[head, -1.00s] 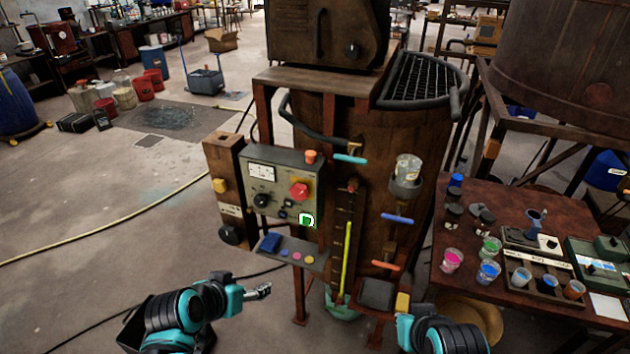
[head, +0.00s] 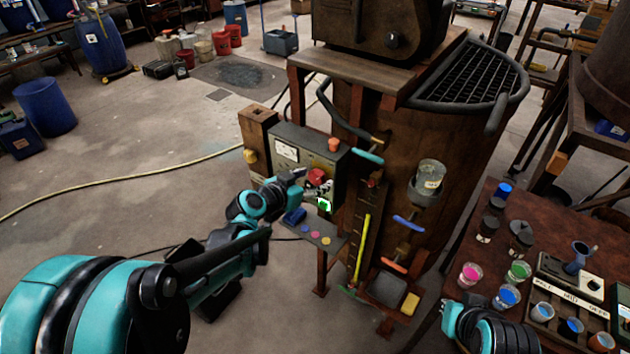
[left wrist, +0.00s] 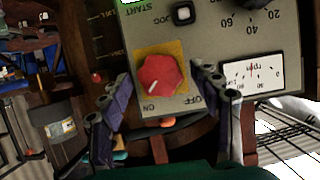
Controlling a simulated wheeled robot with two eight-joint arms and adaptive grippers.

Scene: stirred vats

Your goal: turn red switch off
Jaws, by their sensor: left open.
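The red switch (head: 317,175) is a rotary knob on the grey control box (head: 290,139). In the left wrist view the red switch (left wrist: 162,76) sits on a yellow plate, seen upside down; its white mark points toward the ON label, with OFF to the right of it. My left gripper (head: 308,181) is at the front of the box, near the knob. In the left wrist view my left gripper (left wrist: 161,74) is open, one finger on each side of the knob. I cannot tell whether the fingers touch it.
An orange-red button (head: 334,145) sits on top of the box. A small shelf (head: 328,241) with a blue block and coloured discs is just below. Valve handles, such as the teal one (head: 368,157), stick out to the right. A table (head: 463,297) with cups stands at right.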

